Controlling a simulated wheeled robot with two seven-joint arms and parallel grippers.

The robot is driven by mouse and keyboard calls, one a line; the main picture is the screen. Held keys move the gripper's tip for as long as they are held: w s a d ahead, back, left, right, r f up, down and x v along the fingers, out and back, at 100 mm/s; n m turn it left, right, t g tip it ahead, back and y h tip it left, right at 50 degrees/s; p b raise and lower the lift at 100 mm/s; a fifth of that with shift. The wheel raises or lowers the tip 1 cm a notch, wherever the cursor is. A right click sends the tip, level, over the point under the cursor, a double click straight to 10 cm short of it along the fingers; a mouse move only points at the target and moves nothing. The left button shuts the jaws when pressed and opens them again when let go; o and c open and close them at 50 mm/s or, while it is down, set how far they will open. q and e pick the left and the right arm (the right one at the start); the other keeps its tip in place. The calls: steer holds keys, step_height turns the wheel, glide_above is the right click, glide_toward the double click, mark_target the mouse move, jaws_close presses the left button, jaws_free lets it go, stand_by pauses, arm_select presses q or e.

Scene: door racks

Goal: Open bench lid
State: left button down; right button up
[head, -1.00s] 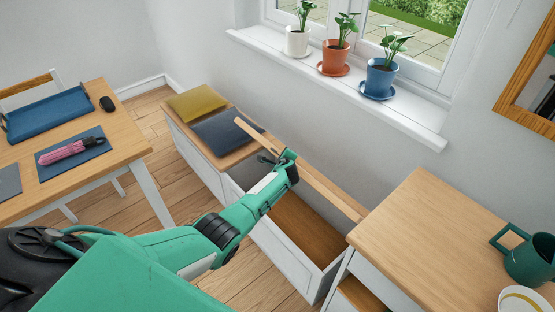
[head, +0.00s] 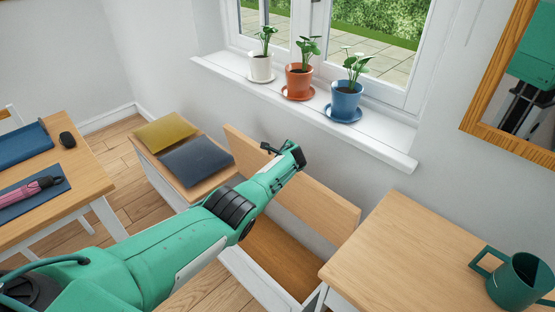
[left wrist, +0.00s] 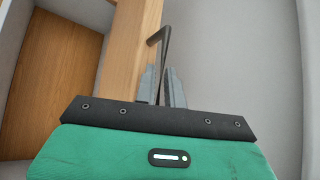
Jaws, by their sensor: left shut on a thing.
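The bench lid (head: 322,207) is a wooden panel, raised steeply at the back of the open bench (head: 268,255). The compartment under it shows a bare wooden floor. My left gripper (head: 290,156) is at the lid's upper part, partly hidden by its own wrist. In the left wrist view, the left gripper's fingers (left wrist: 162,88) are shut on a thin dark handle (left wrist: 158,42) beside the lid's wooden edge (left wrist: 124,50). My right gripper is out of view.
Yellow (head: 164,132) and grey-blue (head: 196,160) cushions lie on the bench's closed left part. A windowsill (head: 300,108) with potted plants is above. A wooden cabinet (head: 405,245) with a green mug (head: 518,280) stands right; a table (head: 75,175) stands left.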

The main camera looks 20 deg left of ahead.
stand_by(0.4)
arm_select(q)
steer(key=c, duration=1.5)
jaws_free()
steer(key=shift+s+d+r+p, duration=0.35)
steer(key=shift+r+p, duration=0.15)
steer(key=shift+p, duration=0.4)
steer(key=p+v, duration=0.3)
steer(key=v, duration=0.9)
steer(key=shift+s+d, duration=0.15)
steer(key=shift+d, duration=0.05)
